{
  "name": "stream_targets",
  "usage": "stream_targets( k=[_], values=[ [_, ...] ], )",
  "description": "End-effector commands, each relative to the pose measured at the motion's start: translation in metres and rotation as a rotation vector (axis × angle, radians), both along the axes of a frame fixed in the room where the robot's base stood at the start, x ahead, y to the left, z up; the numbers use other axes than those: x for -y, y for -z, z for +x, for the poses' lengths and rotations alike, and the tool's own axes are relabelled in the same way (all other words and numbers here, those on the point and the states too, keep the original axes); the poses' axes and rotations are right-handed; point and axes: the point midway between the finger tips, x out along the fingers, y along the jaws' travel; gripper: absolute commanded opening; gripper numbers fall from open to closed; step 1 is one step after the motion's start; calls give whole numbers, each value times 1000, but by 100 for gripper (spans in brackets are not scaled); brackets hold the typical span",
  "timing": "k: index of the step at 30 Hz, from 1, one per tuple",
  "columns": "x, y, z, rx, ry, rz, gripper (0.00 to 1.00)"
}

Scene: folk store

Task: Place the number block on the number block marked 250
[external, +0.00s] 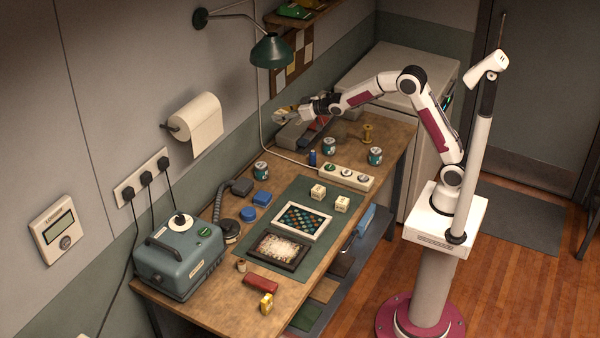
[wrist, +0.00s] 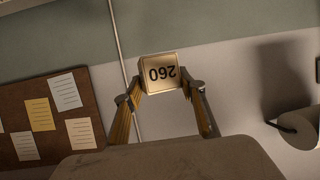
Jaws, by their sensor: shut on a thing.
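My gripper (external: 288,115) is raised above the far left part of the workbench, near the wall. In the wrist view, my gripper (wrist: 163,87) is shut on a cream number block (wrist: 159,72). Its visible face reads 260, upside down in that picture. Two cream blocks rest on the green mat, one at its back (external: 318,191) and one nearer its right edge (external: 342,204). Their markings are too small to read, so I cannot tell which is marked 250. Both stand well away from my gripper.
A switch strip (external: 346,177) and several tins stand behind. A green lamp (external: 271,51) hangs near my gripper. A blue-grey machine (external: 179,256) fills the bench's left front.

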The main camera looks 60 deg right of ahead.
Motion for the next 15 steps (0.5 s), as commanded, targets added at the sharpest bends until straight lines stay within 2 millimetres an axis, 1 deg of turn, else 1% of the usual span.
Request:
stream_targets(
  k=[8,11,15],
  values=[
    [-12,9,-16,0,-80,0,19],
    [-17,14,-24,-1,-120,-2,19],
    [-28,24,-41,-3,-187,-1,19]
  ],
)
